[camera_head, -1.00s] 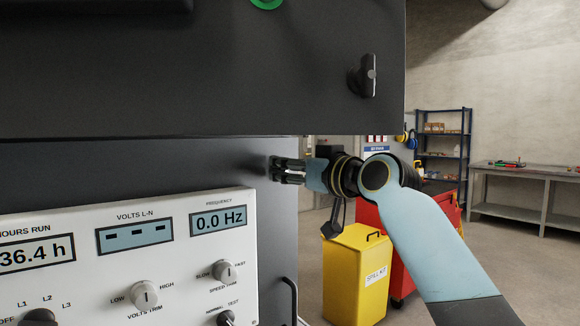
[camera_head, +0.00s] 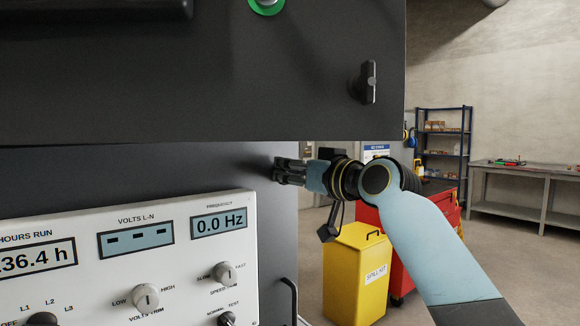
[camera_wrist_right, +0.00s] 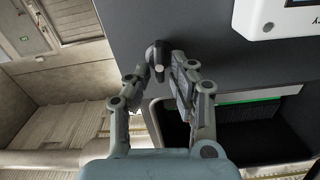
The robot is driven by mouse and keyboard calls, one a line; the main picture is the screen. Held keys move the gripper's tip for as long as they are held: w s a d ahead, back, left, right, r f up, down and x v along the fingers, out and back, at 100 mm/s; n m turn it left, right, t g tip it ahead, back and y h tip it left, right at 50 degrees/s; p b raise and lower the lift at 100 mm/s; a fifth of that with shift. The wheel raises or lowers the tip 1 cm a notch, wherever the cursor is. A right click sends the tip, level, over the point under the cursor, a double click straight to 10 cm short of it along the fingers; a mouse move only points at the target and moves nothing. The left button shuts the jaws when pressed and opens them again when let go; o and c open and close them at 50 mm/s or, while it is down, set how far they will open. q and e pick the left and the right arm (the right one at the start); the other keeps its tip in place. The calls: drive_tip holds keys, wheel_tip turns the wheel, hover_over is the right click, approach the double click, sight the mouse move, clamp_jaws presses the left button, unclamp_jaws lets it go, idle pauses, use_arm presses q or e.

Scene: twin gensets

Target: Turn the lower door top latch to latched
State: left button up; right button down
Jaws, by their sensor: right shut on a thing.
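The lower door (camera_head: 150,170) is the dark panel behind the white instrument panel. Its top latch is a small black handle, seen in the right wrist view (camera_wrist_right: 155,54) between the fingertips of my right gripper (camera_wrist_right: 157,70). The right gripper (camera_head: 279,171) is shut on this latch, by the right edge of the door. In the head view the fingers mostly hide the latch, so its exact angle is hard to tell. My left gripper is not in view.
The upper door (camera_head: 200,80) overhangs above my right gripper and carries its own black latch (camera_head: 368,83). A handle (camera_head: 290,300) sticks out below. A yellow spill-kit bin (camera_head: 355,275) and a red cabinet (camera_head: 400,265) stand behind my right arm. Open floor lies farther right.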

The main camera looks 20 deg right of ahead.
drive_tip(key=shift+w+d+f+m+p, duration=0.15)
drive_tip(key=shift+m+p, duration=1.65)
drive_tip(key=shift+m, duration=0.95)
drive_tip(key=shift+s+d+f+m+p, duration=0.1)
drive_tip(key=shift+d+f+m+p, duration=0.1)
drive_tip(key=shift+m+p, duration=2.1)
drive_tip(key=shift+w+d+f+m+p, duration=0.15)
drive_tip(key=shift+m+p, duration=1.15)
drive_tip(key=shift+m, duration=1.95)
drive_tip(key=shift+f, duration=0.1)
drive_tip(key=c, duration=1.3)
unclamp_jaws()
drive_tip(key=shift+c, duration=0.2)
drive_tip(key=shift+s, duration=0.1)
drive_tip(key=v, duration=1.2)
